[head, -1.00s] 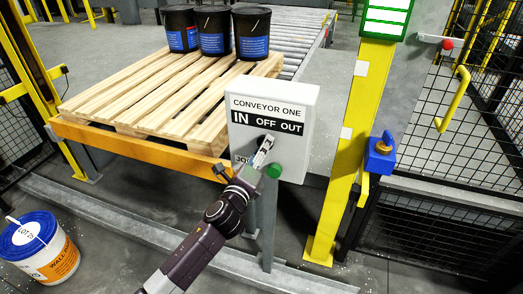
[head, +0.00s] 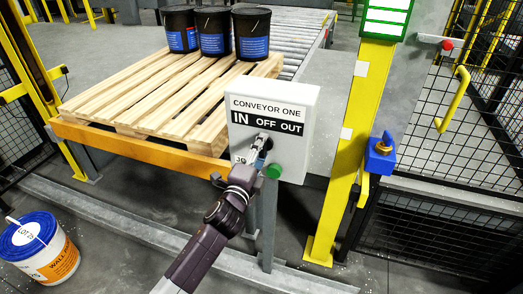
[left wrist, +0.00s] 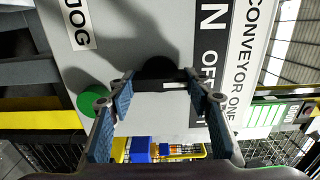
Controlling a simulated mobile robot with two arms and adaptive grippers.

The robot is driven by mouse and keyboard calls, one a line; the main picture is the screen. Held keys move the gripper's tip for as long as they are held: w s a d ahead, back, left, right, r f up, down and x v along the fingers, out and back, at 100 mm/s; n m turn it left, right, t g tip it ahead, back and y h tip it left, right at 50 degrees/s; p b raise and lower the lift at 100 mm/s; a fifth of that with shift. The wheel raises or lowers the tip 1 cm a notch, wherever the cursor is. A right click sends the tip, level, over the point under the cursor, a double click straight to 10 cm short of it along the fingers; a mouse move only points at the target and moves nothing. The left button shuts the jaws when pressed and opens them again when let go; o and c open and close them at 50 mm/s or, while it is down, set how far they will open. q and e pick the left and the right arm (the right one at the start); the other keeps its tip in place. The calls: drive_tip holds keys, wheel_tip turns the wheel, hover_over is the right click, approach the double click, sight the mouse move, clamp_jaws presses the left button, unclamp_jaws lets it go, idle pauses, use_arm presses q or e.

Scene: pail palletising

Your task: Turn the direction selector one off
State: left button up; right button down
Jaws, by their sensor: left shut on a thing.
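The direction selector is a dark knob on the white panel box (head: 308,112) marked CONVEYOR ONE, below the words IN, OFF and OUT. IN is the largest word. My left gripper (head: 259,145) is at the knob and shut on it, hiding most of it in the head view. In the left wrist view the black selector knob (left wrist: 158,68) sits between the blue-padded fingers of my left gripper (left wrist: 160,92), with a pale mark on its bar. Which word the knob points at is hard to tell. My right gripper is not in view.
A green button (head: 274,171) sits low on the panel beside my gripper. Behind are a wooden pallet (head: 150,100) with dark pails (head: 214,32) and a roller conveyor (head: 300,35). A yellow post (head: 350,150) stands right. A white-and-blue pail (head: 45,250) is at lower left.

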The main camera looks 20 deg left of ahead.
use_arm(q)
drive_tip(key=o, duration=1.2)
drive_tip(key=shift+c, duration=0.2)
drive_tip(key=s, duration=1.2)
drive_tip(key=shift+a, duration=0.25)
